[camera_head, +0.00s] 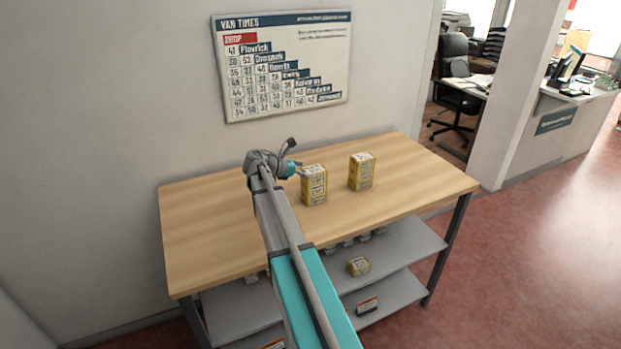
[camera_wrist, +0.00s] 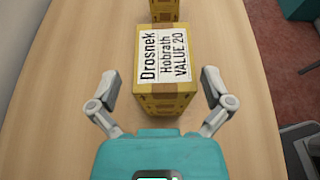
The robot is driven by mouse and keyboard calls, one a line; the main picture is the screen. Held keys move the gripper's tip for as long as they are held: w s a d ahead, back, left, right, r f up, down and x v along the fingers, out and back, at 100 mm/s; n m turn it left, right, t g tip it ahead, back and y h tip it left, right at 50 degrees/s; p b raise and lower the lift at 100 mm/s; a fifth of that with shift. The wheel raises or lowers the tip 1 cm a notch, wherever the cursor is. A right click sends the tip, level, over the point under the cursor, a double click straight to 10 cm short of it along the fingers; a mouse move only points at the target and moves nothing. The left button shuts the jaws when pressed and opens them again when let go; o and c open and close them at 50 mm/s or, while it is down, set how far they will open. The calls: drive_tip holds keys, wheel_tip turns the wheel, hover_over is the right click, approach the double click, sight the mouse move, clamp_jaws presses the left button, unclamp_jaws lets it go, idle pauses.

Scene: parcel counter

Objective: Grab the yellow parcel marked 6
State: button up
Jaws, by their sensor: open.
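Two yellow parcels stand upright on the wooden counter top (camera_head: 205,225). The nearer parcel (camera_head: 314,186) is just right of my gripper (camera_head: 296,169) in the head view. In the wrist view the nearer parcel (camera_wrist: 166,62) has a white top label reading Drosnek, Hobrath, VALUE 20. My gripper (camera_wrist: 159,76) is open and empty, its fingers on the left and right of this parcel's near end. I cannot make out a 6 on either.
Lower grey shelves (camera_head: 405,245) hold a small yellow parcel (camera_head: 358,266) and a dark-and-white box (camera_head: 367,306). A wall board (camera_head: 282,62) headed VAN TIMES hangs behind the counter. The counter's left part and right end are clear.

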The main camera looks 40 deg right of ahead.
sight(312, 169)
drive_tip(key=shift+b+x, duration=0.5)
drive_tip(key=shift+x, duration=1.25)
drive_tip(key=shift+a, duration=0.1)
drive_tip(key=shift+s, duration=0.1)
drive_tip(key=c, duration=1)
drive_tip(key=shift+r, duration=0.15)
wheel_tip(312, 169, up, 2)
drive_tip(key=p, duration=0.2)
drive_tip(key=shift+r+p, duration=0.1)
drive_tip(key=shift+p, duration=0.2)
drive_tip(key=shift+s+d+r+p, duration=1.35)
drive_tip(key=shift+s+r+p, duration=0.4)
drive_tip(key=shift+s, duration=0.15)
drive_tip(key=shift+s+d+r+p, duration=1.3)
drive_tip(key=shift+s+r+p, duration=0.45)
drive_tip(key=shift+s, duration=0.2)
drive_tip(key=shift+s+d+r+p, duration=1.35)
drive_tip(key=shift+s+r+p, duration=0.4)
drive_tip(key=shift+s, duration=0.15)
